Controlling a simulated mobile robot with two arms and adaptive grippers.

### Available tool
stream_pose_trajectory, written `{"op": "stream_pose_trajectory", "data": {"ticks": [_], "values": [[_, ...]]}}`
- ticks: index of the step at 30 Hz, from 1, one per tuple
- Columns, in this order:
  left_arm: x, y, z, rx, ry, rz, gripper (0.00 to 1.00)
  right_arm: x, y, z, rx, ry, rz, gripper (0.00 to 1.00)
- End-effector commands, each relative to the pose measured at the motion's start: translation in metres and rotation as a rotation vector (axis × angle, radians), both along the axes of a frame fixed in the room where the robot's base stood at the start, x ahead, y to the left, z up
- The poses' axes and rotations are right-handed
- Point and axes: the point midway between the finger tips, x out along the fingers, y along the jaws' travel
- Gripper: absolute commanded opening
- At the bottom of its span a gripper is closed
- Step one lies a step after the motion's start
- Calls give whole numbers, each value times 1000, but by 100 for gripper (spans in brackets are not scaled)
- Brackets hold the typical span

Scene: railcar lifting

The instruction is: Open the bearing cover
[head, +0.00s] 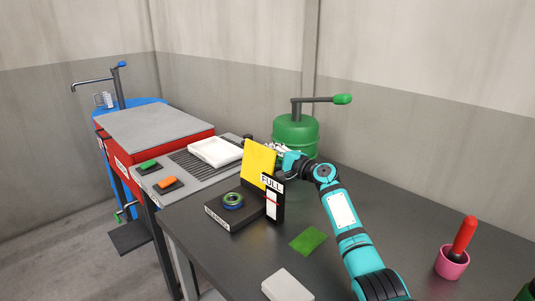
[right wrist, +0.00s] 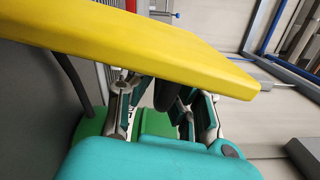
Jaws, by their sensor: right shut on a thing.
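The yellow bearing cover (head: 260,160) stands raised and tilted up at the back of the black bearings box (head: 225,218), whose top is uncovered. A blue and green ring-shaped bearing (head: 232,200) sits in the box. My right gripper (head: 284,152) is behind the cover, partly hidden by it in the head view. In the right wrist view the cover (right wrist: 130,42) spans the upper part, and my right gripper (right wrist: 163,108) is shut on a dark part that looks like its handle. The exact contact is partly hidden. My left gripper is out of view.
A black sign reading FULL (head: 272,198) stands at the box's right. A green canister (head: 296,135) stands behind my gripper. A green mat (head: 308,240) and a white block (head: 287,285) lie in front.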

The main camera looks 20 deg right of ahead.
Motion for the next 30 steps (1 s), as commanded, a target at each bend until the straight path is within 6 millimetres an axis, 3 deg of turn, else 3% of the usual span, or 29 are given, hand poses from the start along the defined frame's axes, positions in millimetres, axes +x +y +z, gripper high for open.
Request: {"op": "stream_pose_trajectory", "data": {"ticks": [11,12,16,25,30], "values": [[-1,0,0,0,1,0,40,0,-2,0,1,1,-3,0],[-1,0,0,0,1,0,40,0,-2,0,1,0,-3,17],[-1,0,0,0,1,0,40,0,-1,0,1,1,-3,34],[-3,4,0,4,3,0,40,0,-1,2,1,1,-1,35],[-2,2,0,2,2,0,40,0,-2,24,-2,-4,-2,35]]}}
